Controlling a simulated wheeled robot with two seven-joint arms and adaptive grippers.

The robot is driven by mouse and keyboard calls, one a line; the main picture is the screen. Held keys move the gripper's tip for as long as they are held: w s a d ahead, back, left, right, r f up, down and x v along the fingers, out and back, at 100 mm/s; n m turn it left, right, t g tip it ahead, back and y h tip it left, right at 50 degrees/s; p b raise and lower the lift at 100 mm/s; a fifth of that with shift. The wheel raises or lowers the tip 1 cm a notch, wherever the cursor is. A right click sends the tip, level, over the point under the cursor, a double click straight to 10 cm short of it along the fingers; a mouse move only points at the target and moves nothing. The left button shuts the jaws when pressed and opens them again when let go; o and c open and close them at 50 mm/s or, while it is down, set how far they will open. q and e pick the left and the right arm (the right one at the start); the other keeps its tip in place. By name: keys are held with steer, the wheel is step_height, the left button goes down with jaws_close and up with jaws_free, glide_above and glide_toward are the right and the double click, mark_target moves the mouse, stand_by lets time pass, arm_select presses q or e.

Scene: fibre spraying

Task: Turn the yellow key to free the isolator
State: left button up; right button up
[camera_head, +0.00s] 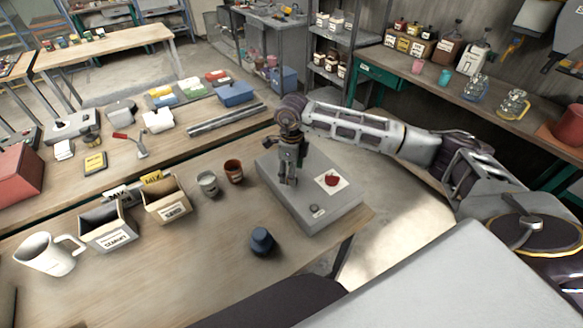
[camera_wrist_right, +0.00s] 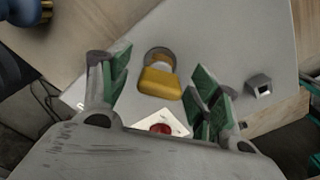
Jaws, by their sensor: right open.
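The yellow key (camera_wrist_right: 161,83) shows in the right wrist view at a round metal lock (camera_wrist_right: 160,58) on a grey box. In the head view, my right gripper hides the key. The grey box (camera_head: 328,209) sits at the table's right end. A red knob (camera_head: 331,180) on a white plate is on its top, and it also shows in the right wrist view (camera_wrist_right: 160,129). My right gripper (camera_head: 288,181) points down over the box. In the right wrist view, its green-padded fingers (camera_wrist_right: 163,76) are apart on either side of the key, with nothing held. My left gripper is out of view.
A dark blue knob-like object (camera_head: 262,242) stands in front of the box. A red cup (camera_head: 233,171), a grey cup (camera_head: 208,183), two open bins (camera_head: 166,200) and a white jug (camera_head: 48,254) stand to the left. A small metal block (camera_wrist_right: 259,85) sits right of the fingers.

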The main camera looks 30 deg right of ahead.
steer(key=c, duration=1.1)
steer(key=shift+m, duration=0.4)
steer(key=shift+m+b, duration=0.3)
steer(key=shift+m, duration=2.7)
steer(key=o, duration=1.1)
steer(key=shift+r, duration=0.2)
step_height(320, 180, up, 12)
steer(key=shift+f, duration=0.15)
